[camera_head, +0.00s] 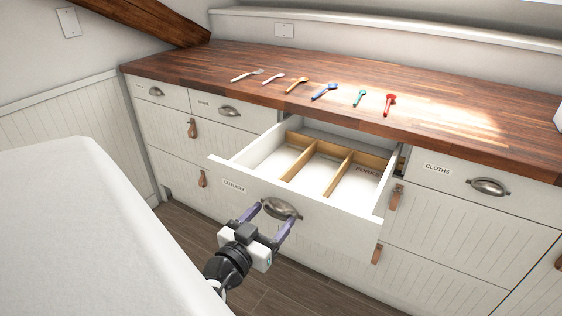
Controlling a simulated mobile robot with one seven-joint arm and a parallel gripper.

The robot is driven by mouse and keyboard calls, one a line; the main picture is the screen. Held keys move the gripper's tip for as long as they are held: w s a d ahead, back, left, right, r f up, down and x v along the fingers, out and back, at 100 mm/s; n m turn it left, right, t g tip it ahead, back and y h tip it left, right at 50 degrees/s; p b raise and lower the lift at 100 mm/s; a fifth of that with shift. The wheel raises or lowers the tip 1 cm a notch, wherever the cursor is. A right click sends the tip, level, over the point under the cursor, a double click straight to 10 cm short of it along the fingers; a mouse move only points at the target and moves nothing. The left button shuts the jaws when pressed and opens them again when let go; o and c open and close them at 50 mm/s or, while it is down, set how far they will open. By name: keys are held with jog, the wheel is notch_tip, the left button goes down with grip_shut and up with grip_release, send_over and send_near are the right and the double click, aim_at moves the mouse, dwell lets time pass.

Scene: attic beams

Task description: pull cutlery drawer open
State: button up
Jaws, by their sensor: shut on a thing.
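The cutlery drawer (330,224) stands well out from the white cabinet, below the wooden counter. Its front carries a label that appears to read "CUTLERY" (234,186) and a metal cup handle (279,208). Inside, wooden dividers (337,172) split it into compartments, and the right one bears the word "FORKS" (367,171). The visible compartments look empty. My gripper (270,211) is at the drawer front, its two purple fingers on either side of the cup handle and shut on it. The exact finger contact is partly hidden.
Several utensils, among them a red spoon (389,104), lie in a row on the counter (440,110) behind the drawer. A "CLOTHS" drawer (480,180) is shut at right. A white surface (80,220) fills the lower left. Wooden floor (270,290) shows below.

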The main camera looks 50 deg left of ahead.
jog(key=shift+v, duration=1.05)
jog(key=o, duration=1.4)
jog(key=b+v, duration=0.1)
jog(key=v, duration=1.2)
jog(key=shift+s+d, duration=0.1)
jog(key=shift+s, duration=0.3)
jog(key=shift+r, duration=0.1)
